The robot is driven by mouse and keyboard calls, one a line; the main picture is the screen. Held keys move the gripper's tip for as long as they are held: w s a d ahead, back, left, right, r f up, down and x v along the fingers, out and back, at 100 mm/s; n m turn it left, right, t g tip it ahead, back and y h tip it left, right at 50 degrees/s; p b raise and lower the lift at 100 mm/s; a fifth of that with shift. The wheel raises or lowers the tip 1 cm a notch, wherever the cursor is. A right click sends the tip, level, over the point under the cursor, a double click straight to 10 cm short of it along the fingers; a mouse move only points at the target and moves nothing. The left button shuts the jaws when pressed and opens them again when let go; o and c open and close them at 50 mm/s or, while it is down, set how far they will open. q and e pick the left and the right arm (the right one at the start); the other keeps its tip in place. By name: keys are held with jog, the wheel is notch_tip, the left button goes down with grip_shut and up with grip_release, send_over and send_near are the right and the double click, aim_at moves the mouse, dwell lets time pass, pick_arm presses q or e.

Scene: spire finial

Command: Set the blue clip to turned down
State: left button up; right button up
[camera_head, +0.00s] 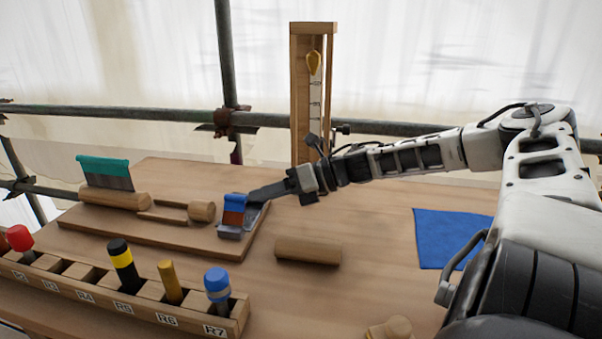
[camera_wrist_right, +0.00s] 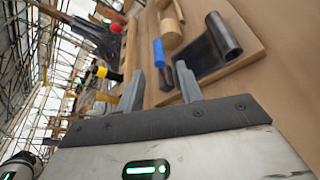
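The blue clip (camera_head: 234,203) stands upright at the right end of a wooden board (camera_head: 180,234), with a red band below its blue top and a grey foot. In the right wrist view a blue part (camera_wrist_right: 158,52), which looks like the clip, lies just beyond the fingertips. My right gripper (camera_head: 252,194) reaches in from the right, beside the clip's top. Its two fingers are apart with nothing seen gripped between them, as the wrist view shows (camera_wrist_right: 161,78). I cannot tell whether a finger touches the clip. My left gripper is out of view.
A labelled rack (camera_head: 140,306) with several pegs runs along the front left. A wooden cylinder (camera_head: 308,250) and a blue cloth (camera_head: 447,232) lie right of the board. A wooden tower (camera_head: 300,90) stands behind.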

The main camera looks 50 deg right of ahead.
jog(key=p+v, duration=0.1)
jog(key=v, duration=0.6)
jog(key=shift+d+r, duration=0.1)
